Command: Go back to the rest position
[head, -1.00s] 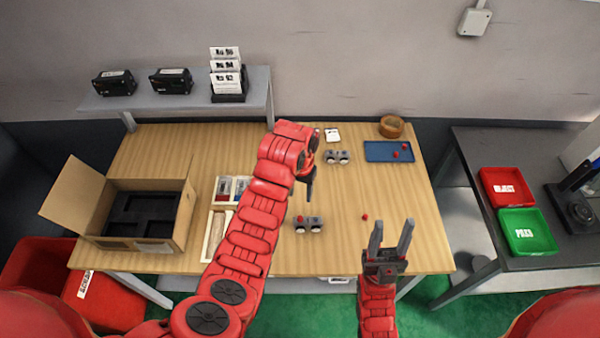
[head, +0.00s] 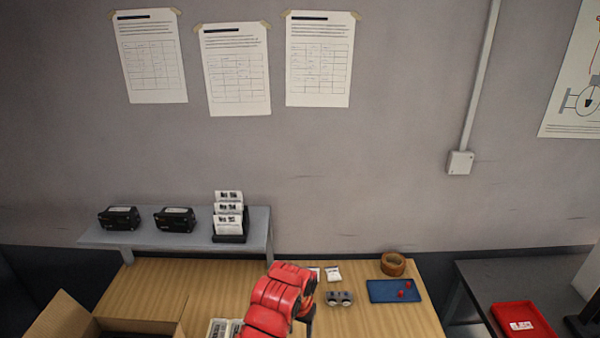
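My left arm, red, comes up from the bottom edge over the wooden table (head: 200,283). Its gripper (head: 309,313) shows only as a dark piece at the bottom edge, just below and left of a grey two-gauge block (head: 340,298). Its fingertips are mostly hidden or cut off, so its opening cannot be told. My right gripper is out of the frame.
A grey shelf (head: 180,237) holds two black units (head: 118,218) and a card rack (head: 229,222). An open cardboard box (head: 65,315) stands at lower left. A blue tray (head: 385,292), brown ring (head: 394,264) and red bin (head: 522,322) are at right.

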